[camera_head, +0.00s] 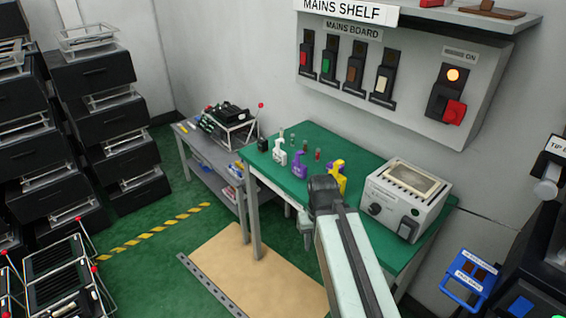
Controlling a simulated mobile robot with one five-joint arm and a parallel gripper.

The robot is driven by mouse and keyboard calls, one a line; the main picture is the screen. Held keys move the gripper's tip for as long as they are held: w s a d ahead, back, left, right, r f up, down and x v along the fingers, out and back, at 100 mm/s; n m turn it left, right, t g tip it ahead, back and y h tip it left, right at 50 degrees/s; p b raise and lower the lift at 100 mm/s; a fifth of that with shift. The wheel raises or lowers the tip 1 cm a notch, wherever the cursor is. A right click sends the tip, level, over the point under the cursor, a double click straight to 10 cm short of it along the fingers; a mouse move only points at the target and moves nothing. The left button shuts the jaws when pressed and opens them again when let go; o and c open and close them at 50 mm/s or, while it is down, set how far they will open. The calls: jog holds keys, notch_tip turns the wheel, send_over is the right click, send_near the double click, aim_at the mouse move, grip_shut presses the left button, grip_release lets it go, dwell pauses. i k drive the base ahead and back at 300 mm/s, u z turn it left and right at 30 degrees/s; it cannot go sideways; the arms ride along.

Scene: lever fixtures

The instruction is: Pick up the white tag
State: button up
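The white tag (279,153) stands on the green tabletop (352,153), near its left end. A black tag (262,145) is to its left, and a purple tag (299,166) and a yellow tag (337,173) are to its right. My arm reaches up from the bottom of the picture to the table's front edge. The small grey end of my gripper (306,231) shows partly beside the dark wrist joint, to the right of and nearer than the white tag. It is apart from the tag. Its fingers are too small and hidden to judge.
A control box (402,198) stands on the table's right part. Small upright pins stand behind the tags. A grey side table (190,130) with a wire rack adjoins on the left. The mains board (395,75) hangs on the wall above. Black drawer stacks (100,120) stand far left.

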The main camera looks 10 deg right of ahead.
aim_at(281, 157)
jog(key=z, duration=0.25)
jog(key=k, duration=1.05)
jog(key=u, duration=0.3)
jog(key=i, duration=1.5)
